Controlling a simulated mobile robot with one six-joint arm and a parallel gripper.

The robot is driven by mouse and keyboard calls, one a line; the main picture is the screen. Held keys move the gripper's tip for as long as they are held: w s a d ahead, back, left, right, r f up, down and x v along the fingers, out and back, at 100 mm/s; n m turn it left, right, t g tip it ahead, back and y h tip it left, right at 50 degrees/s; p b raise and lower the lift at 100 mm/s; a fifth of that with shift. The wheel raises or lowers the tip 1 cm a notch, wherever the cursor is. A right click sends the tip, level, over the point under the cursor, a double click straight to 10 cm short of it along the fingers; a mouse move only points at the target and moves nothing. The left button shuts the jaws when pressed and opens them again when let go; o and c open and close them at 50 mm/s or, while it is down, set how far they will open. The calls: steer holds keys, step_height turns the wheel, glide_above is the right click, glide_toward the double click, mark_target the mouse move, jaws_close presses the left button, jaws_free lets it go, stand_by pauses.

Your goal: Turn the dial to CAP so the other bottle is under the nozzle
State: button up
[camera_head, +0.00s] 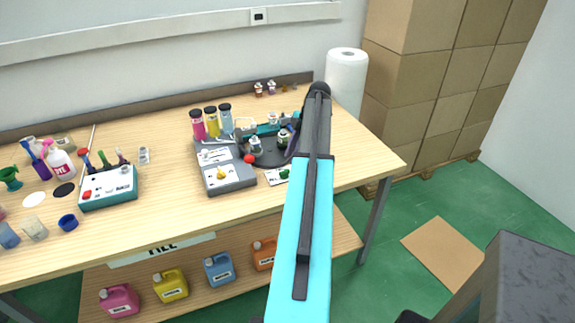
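A grey control box (228,181) stands on the table with a yellow dial knob (221,173) on its top. The knob's markings are too small to read, so I cannot tell its setting. Behind it is a dark round turntable (268,158) bearing a clear bottle (255,146) at the left and a dark green bottle (283,141) at the right. I cannot make out the nozzle or which bottle is under it. My teal and black arm rises in front of the station's right side. I cannot make out my gripper.
A teal-and-white box (109,188) and loose items are at left. Bare table (165,195) lies between.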

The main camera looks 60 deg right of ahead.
mark_target(287, 170)
steer(key=shift+p+x, duration=0.8)
steer(key=shift+x, duration=2.2)
jaws_close()
